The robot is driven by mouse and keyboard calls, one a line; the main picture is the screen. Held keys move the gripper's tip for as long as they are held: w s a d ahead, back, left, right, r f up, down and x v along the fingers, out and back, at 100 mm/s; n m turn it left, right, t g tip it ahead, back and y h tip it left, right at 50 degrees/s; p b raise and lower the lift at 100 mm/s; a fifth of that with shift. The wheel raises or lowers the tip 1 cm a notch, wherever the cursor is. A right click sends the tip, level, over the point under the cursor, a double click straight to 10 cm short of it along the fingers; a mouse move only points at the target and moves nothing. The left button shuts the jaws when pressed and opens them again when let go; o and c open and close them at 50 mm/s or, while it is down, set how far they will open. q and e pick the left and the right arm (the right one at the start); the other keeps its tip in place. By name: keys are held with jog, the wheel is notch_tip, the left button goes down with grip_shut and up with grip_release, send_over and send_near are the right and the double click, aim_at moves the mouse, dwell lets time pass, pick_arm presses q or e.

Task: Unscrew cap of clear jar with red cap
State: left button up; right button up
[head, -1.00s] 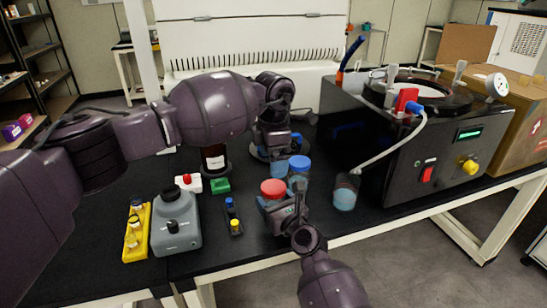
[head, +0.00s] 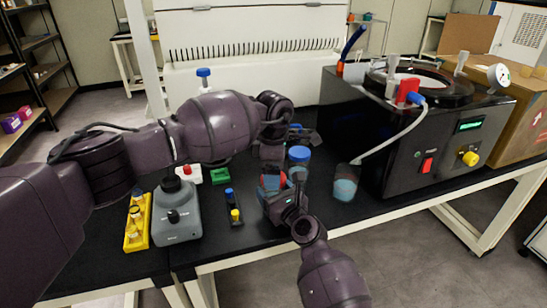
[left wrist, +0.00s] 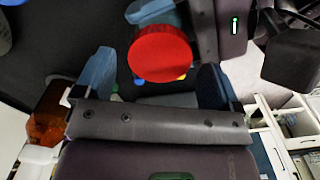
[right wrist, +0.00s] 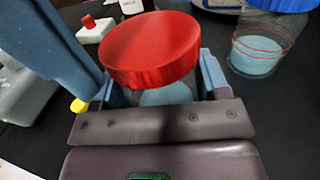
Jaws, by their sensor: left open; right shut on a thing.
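The clear jar with the red cap stands upright on the black bench; in the head view its red cap (head: 270,182) is partly covered by my grippers. My right gripper (head: 280,197) is shut around the jar body. The right wrist view shows the red cap (right wrist: 150,48) seated on top and bluish contents in the jar (right wrist: 168,95) below it. My left gripper (head: 274,155) is open, just above the cap. In the left wrist view the red cap (left wrist: 160,53) lies between its spread fingers, with a gap visible at least on the left.
A blue-capped jar (head: 299,156) stands close behind. An open beaker (head: 345,184) is to the right, before the black freeze dryer (head: 400,150). A grey mixer (head: 178,215), yellow vial rack (head: 137,225) and small black rack (head: 235,210) stand left.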

pick_arm(q)
jog(key=shift+f, duration=0.8)
jog(key=c, duration=0.9)
jog(key=n, duration=0.6)
jog(key=shift+c, duration=0.2)
jog(key=shift+r, duration=0.7)
jog(key=shift+r, duration=0.35)
jog(key=shift+r, duration=0.1)
